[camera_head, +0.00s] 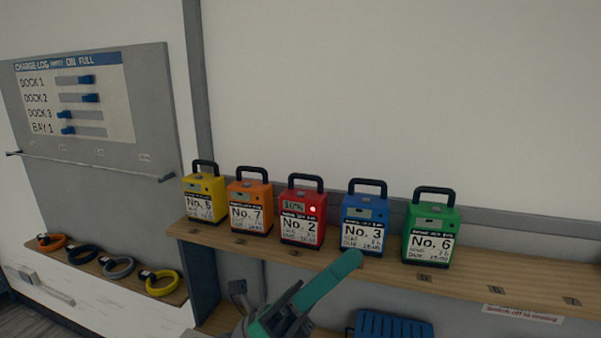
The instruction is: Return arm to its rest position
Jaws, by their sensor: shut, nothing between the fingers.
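My gripper (345,268) reaches up from the bottom centre of the head view. Its teal fingers are shut with nothing between them. The fingertip shows in front of the shelf edge, just below the blue No. 3 battery (364,217) in the picture. Whether it touches the shelf or the battery cannot be told. Part of my arm shows at the bottom edge.
The wooden shelf (500,268) also holds batteries: yellow No. 5 (205,197), orange No. 7 (250,205), red No. 2 (302,215) with a red light, and green No. 6 (431,232). A blue container (392,326) is below. A charge log board (75,97) and coiled cables (118,267) are left.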

